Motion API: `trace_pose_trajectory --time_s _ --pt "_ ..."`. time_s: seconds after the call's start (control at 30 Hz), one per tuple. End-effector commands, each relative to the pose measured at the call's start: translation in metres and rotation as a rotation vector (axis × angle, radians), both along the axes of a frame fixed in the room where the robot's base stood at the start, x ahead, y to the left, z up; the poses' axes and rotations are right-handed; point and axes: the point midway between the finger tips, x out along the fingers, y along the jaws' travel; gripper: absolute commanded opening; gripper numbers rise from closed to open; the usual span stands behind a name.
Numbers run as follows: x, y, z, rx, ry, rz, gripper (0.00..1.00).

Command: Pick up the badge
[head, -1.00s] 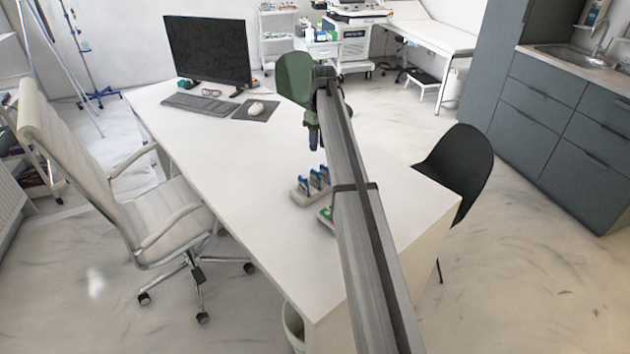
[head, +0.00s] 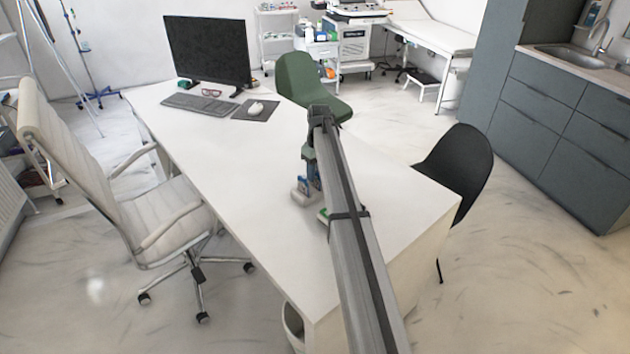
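My gripper (head: 312,174) hangs from the end of my arm over the desk, low at the small grey stand. It is small and partly covered by my arm, so its opening does not show. The grey stand (head: 301,198) has blue-and-white items upright in it, now mostly hidden behind my gripper and arm. A small green-and-white thing (head: 322,215) lies just in front of the stand, largely covered by my arm. I cannot tell for certain which of these is the badge.
The white desk (head: 235,175) is bare on its left side. A monitor (head: 207,50), keyboard (head: 201,104), glasses (head: 211,93) and a mouse (head: 256,107) on a mat are at its far end. A black chair (head: 458,165), green chair (head: 300,78) and white armchair (head: 150,195) stand around it.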

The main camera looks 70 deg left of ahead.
Motion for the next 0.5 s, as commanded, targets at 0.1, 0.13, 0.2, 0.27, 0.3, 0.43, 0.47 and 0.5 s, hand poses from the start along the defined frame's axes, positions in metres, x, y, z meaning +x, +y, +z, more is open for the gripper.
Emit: trace_pose_trajectory --time_s 0.1,0.13,0.2,0.27,0.3,0.43,0.47,0.5 --pt "-0.0004 0.0000 -0.0040 0.000 0.000 0.000 0.31" --pt "-0.0003 0.0001 -0.0038 0.001 0.000 0.000 0.31" --pt "-0.0003 0.0001 -0.0035 0.001 0.000 0.000 0.31" --pt "-0.0003 0.0001 -0.0035 0.001 0.000 0.000 0.29" --pt "-0.0002 0.0000 -0.0034 0.001 0.000 0.000 0.25" --pt "-0.0002 0.0000 -0.0032 0.001 0.000 0.000 0.13" --pt "-0.0002 0.0000 -0.0032 0.001 0.000 0.000 0.10" --pt "-0.0002 0.0000 -0.0032 0.001 0.000 0.000 0.06"
